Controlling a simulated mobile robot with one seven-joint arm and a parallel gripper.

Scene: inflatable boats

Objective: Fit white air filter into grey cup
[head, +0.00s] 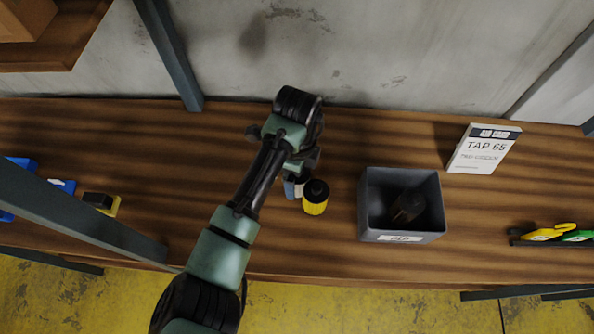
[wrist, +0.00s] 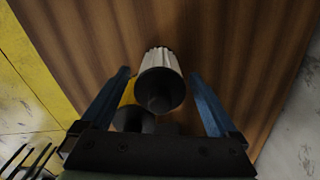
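The white air filter (wrist: 159,57) is pleated, with a dark round end facing the camera; it stands between my fingers in the wrist view. My gripper (wrist: 160,73) is open around it, with a gap on each side. In the head view my arm mostly hides the filter, and a blue fingertip of my gripper (head: 291,188) shows beside a yellow filter. I cannot surely identify the grey cup; a dark cylindrical thing (head: 408,206) sits inside a grey bin (head: 400,238) to the right, its shape unclear in shadow.
The yellow filter (head: 315,204) with a dark top stands right next to my gripper. A white TAP 65 box (head: 484,150) stands behind and right of the bin. Yellow and green tools (head: 552,233) lie far right. The wooden bench (head: 130,135) is clear on the left middle.

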